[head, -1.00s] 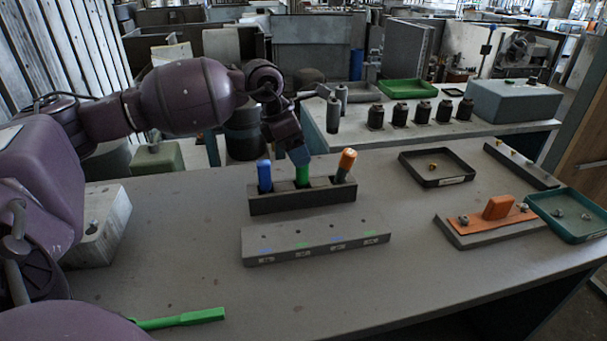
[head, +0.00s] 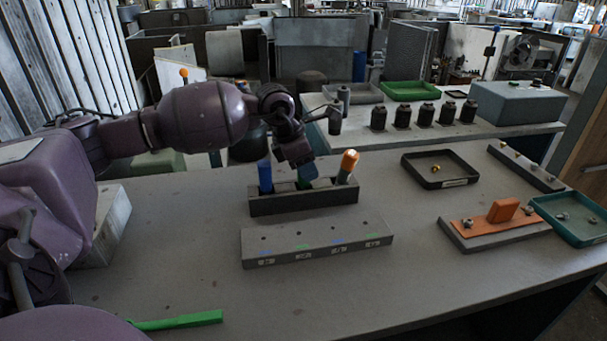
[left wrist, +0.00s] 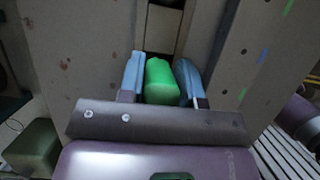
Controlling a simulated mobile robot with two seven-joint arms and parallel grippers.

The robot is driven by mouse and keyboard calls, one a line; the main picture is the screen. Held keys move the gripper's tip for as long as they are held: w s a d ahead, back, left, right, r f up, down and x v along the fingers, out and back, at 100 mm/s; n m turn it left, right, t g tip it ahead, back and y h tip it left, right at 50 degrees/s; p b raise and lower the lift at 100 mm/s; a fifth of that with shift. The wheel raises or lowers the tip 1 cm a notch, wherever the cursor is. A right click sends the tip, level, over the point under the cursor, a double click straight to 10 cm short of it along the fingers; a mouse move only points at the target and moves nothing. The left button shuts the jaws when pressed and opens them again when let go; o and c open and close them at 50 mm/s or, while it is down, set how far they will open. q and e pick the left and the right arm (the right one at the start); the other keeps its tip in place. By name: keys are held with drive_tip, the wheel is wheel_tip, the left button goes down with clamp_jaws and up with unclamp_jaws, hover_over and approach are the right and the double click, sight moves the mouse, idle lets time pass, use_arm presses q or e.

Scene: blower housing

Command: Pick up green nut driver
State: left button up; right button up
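The green nut driver (head: 303,184) stands in the dark rack (head: 304,205), between a blue-handled driver (head: 264,177) and an orange-topped driver (head: 348,166). My left gripper (head: 306,172) is down over its handle from above and hides most of it in the head view. In the left wrist view the green handle (left wrist: 160,80) lies between the two blue fingers (left wrist: 160,76). The fingers stand close on both sides, with a narrow gap seemingly left at the right finger. My right gripper is not in view.
A grey block with colored marks (head: 317,243) lies in front of the rack. A green bar (head: 178,321) lies at the front left. A black tray (head: 440,180), an orange part on a plate (head: 497,227) and a teal tray (head: 570,235) are at right.

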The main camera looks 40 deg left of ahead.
use_arm(q)
drive_tip(key=shift+c, duration=1.3)
drive_tip(key=shift+r, duration=0.25)
wheel_tip(320, 180, up, 20)
drive_tip(key=p, duration=0.1)
drive_tip(key=shift+f+p, duration=0.2)
drive_tip(key=shift+p, duration=0.2)
